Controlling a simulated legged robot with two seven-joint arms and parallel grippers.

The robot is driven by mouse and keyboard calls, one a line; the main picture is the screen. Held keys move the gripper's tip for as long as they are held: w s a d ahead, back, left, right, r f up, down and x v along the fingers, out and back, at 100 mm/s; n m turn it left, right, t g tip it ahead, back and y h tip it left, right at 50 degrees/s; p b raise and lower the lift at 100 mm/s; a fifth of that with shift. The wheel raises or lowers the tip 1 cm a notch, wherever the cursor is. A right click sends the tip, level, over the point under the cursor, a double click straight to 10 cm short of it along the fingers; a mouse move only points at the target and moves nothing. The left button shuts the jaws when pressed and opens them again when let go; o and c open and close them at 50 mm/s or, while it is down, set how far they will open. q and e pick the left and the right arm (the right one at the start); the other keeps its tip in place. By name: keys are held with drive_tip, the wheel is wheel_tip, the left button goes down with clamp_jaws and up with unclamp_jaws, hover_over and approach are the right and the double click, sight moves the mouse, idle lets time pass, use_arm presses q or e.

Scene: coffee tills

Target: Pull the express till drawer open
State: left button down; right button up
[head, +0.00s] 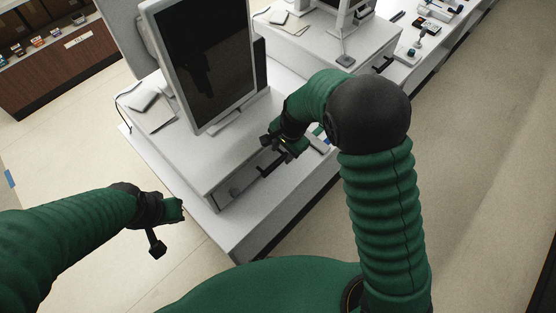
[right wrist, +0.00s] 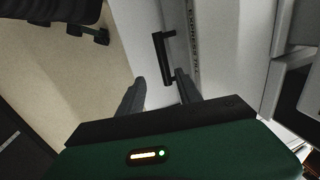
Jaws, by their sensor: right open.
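The express till is the near white till, and its drawer (head: 222,197) has a black bar handle (head: 271,167) and a round lock. The drawer front looks flush with the till body. In the right wrist view the handle (right wrist: 162,56) stands beside the till's lettering (right wrist: 195,45). My right gripper (head: 284,148) is open at the handle; its fingers (right wrist: 158,84) are apart, with the handle's near end between their tips in that picture. Contact cannot be told. My left gripper (head: 167,228) hangs off the counter's left side, empty, its fingers seemingly apart.
A dark monitor (head: 205,62) stands on the till, with papers (head: 152,112) beside it. A second till (head: 310,55) stands behind on the same counter. The floor (head: 85,145) to the left is clear. A brown cabinet (head: 60,75) is at the far left.

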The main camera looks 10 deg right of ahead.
sight(277, 162)
drive_tip(key=x, duration=0.3)
drive_tip(key=w+x, duration=0.1)
drive_tip(key=x, duration=0.5)
drive_tip(key=shift+w+a, duration=0.1)
drive_tip(key=shift+w, duration=0.1)
drive_tip(key=shift+s+a+f+p, duration=0.1)
drive_tip(key=shift+s+f+p, duration=0.1)
drive_tip(key=shift+p, duration=0.1)
drive_tip(key=shift+s, duration=0.15)
drive_tip(key=shift+f, duration=0.2)
drive_tip(key=shift+c, duration=0.3)
drive_tip(key=shift+w, duration=0.25)
drive_tip(key=shift+c, duration=1.2)
clamp_jaws()
use_arm(q)
drive_tip(key=shift+w+a, duration=0.1)
drive_tip(key=shift+w, duration=0.65)
use_arm(e)
drive_tip(key=shift+r, duration=0.1)
